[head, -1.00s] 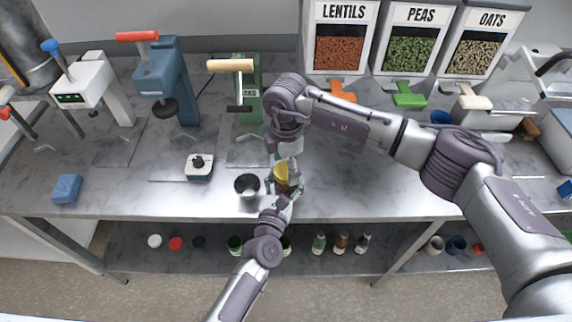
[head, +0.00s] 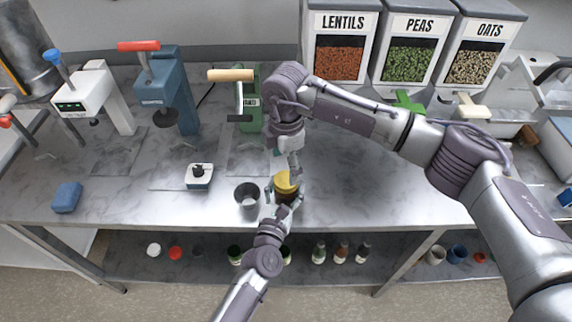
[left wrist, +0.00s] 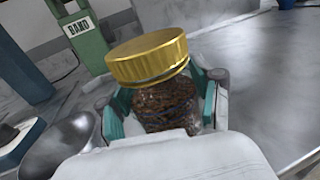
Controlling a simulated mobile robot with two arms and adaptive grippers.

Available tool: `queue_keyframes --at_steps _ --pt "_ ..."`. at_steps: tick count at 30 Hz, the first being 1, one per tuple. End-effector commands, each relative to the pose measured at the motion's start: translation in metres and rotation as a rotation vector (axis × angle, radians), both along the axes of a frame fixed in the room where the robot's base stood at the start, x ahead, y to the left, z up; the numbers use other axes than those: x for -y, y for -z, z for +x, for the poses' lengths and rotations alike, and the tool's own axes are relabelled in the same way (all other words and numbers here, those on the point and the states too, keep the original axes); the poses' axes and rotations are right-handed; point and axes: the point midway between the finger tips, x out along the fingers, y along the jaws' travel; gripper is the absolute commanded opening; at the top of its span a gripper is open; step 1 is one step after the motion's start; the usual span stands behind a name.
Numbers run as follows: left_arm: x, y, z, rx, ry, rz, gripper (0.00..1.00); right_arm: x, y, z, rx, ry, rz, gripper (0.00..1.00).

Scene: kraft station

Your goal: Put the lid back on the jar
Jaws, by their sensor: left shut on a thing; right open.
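The jar (left wrist: 165,104) is clear glass with dark brown contents and stands upright on the counter. The gold-yellow lid (left wrist: 148,57) sits on the jar's mouth; in the left wrist view it looks slightly tilted, and I cannot tell whether it is fully seated. In the head view the lid (head: 285,183) shows on top of the jar (head: 286,197). My left gripper (head: 283,199) is shut around the jar's body, one finger on each side. My right gripper (head: 287,160) is open, just behind and above the lid; its fingertips are partly hidden.
An empty metal cup (head: 247,196) stands just left of the jar. The green press (head: 247,105) stands behind. The counter's front edge is close; the counter to the right is clear.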

Motion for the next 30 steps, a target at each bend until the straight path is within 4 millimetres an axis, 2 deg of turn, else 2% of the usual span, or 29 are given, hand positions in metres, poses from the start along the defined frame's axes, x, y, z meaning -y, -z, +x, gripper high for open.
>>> queue_keyframes --at_steps 5,8,11,30 --pt "0.000 0.001 -0.001 -0.003 0.001 0.002 0.00 0.000 -0.001 0.000 0.001 -0.054 0.000 0.81" --pt "0.000 0.001 -0.001 -0.003 0.001 0.002 0.00 0.000 -0.003 0.000 0.002 -0.178 0.001 0.81" --pt "0.000 0.001 -0.001 -0.003 0.001 0.002 0.00 -0.001 -0.005 0.001 0.003 -0.373 0.000 0.81" --pt "0.000 0.001 0.000 -0.002 0.001 0.001 0.00 -0.001 -0.023 0.000 0.005 -1.892 -0.003 0.81"
